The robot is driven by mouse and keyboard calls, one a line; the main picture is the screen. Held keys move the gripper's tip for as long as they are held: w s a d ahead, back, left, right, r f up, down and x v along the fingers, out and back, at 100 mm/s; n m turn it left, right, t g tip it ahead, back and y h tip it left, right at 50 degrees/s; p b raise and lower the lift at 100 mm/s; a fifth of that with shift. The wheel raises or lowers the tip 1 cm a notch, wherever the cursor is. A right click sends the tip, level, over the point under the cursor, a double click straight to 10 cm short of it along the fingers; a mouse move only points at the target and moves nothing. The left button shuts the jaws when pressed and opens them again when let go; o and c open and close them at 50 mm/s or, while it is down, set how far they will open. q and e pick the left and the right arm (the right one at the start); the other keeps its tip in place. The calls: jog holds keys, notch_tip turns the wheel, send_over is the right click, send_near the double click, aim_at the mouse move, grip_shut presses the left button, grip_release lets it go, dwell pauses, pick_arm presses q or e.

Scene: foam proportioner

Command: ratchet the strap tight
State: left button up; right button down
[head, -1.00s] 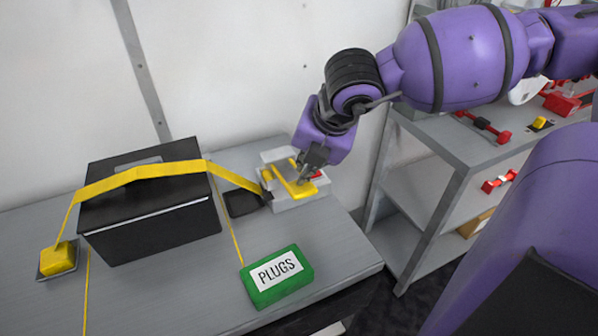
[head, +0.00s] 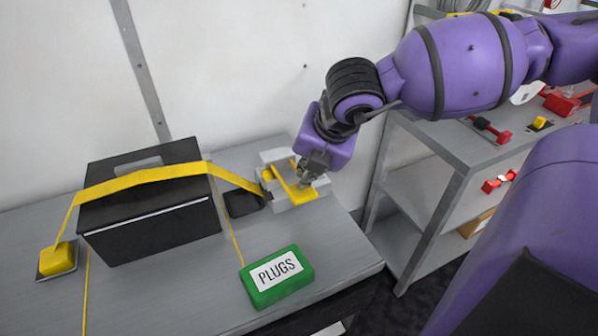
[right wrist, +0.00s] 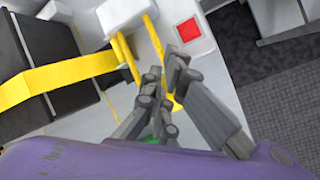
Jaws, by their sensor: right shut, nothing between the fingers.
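A yellow strap (head: 150,175) runs over the black box (head: 150,215) from a yellow anchor block (head: 57,259) at the left to the ratchet at the right. The ratchet has a grey-white base (head: 276,160) and a yellow handle (head: 291,184). In the right wrist view the yellow handle (right wrist: 129,55) shows beside a red square (right wrist: 188,31). My left gripper is not in view.
A green PLUGS box (head: 276,277) lies near the table's front edge. A black pad (head: 243,203) lies between the black box and the ratchet. A grey shelf unit (head: 445,150) with red items stands at the right, past a floor gap.

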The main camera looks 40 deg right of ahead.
dwell(0.6)
jog(key=shift+w+d+r+p, duration=0.1)
jog(key=shift+w+r, duration=0.2)
jog(key=shift+r, duration=0.55)
jog(key=shift+w+d+r+p, duration=0.1)
jog(key=shift+w+r, duration=0.2)
jog(key=shift+r, duration=0.5)
jog(key=shift+w+r+p, duration=0.1)
jog(key=shift+w+r, duration=0.2)
jog(key=shift+r, duration=0.55)
jog(key=shift+w+d+r+b, duration=0.1)
jog(key=shift+w+r, duration=0.2)
jog(key=shift+r, duration=0.5)
jog(key=shift+w+d+r+b, duration=0.15)
jog(key=shift+w+r, duration=0.1)
jog(key=shift+r, duration=0.5)
jog(key=shift+w+a+r+b, duration=0.1)
jog(key=shift+w+r, duration=0.2)
jog(key=shift+r, duration=0.5)
jog(key=r, duration=0.1)
jog(key=w+r, duration=0.1)
jog(key=r, duration=0.1)
jog(key=shift+w+d+r, duration=0.15)
jog(key=shift+r, duration=0.15)
